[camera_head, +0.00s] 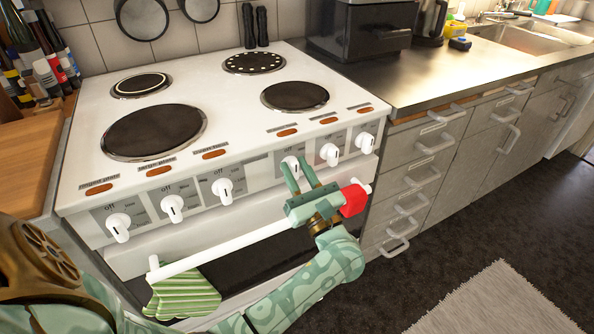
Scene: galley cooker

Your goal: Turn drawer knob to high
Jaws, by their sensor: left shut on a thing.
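The white cooker's front panel carries a row of several white knobs. The left gripper (299,172) is shut on the fourth knob from the left (291,165), with its two fingers on either side of it. The fingers partly cover this knob, and its pointer and dial marks cannot be read. Its neighbours, the third knob (222,190) and the fifth knob (330,154), stand free. Small labels sit above the knobs, but I cannot read which one says drawer. The right gripper is not in view.
The white oven handle (220,249) runs just below and behind my left gripper, with a red piece (353,200) near its right end. A green striped cloth (183,294) hangs at its left. Dark hotplates (154,132) lie above the panel. Drawers (412,180) stand to the right.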

